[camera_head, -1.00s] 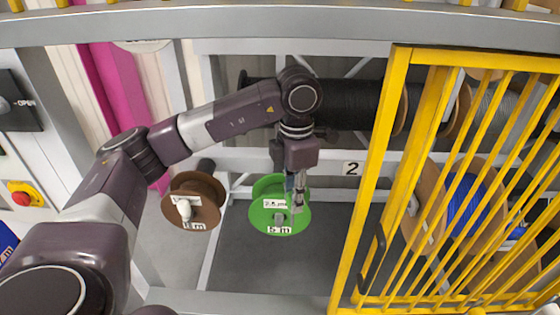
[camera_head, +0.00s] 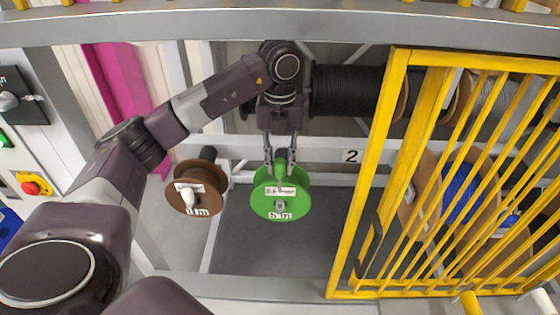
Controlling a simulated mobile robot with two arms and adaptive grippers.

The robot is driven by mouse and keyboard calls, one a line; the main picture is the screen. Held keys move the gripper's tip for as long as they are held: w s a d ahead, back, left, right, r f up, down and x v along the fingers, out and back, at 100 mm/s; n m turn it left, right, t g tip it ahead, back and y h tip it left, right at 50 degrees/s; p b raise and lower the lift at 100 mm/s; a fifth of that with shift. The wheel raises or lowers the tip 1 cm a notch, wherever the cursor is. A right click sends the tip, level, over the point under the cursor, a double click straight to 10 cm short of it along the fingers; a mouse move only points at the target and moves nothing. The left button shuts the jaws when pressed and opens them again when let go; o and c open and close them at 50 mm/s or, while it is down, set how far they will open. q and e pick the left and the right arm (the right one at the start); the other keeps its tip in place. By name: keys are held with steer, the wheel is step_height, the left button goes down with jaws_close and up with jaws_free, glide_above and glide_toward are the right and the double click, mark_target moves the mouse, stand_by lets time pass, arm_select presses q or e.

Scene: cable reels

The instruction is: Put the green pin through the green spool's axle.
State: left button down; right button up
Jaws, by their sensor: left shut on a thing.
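The green spool (camera_head: 299,205) hangs in the middle of the view, its round face towards me with white labels on it. The grey end of its axle (camera_head: 279,205) shows just below the label. My left gripper (camera_head: 280,165) points down at the top edge of the spool. A thin part seems to reach down in front of the spool's face, above the axle end. I cannot tell whether it touches the axle. My right gripper is not in view.
A brown spool (camera_head: 213,186) with a white pin (camera_head: 187,199) hangs to the left. A yellow barred gate (camera_head: 395,110) stands to the right, with more reels behind it. A black cable reel (camera_head: 345,90) lies behind my wrist. A grey rail crosses the top.

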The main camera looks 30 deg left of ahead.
mark_target(280, 190)
arm_select(q)
steer(key=shift+f+b, duration=1.4)
steer(key=shift+f, duration=0.8)
steer(key=shift+f+b, duration=1.8)
steer(key=shift+f, duration=0.85)
steer(key=shift+f+b, duration=0.65)
steer(key=shift+f, duration=0.3)
steer(key=c, duration=1.6)
jaws_free()
step_height(280, 190, up, 12)
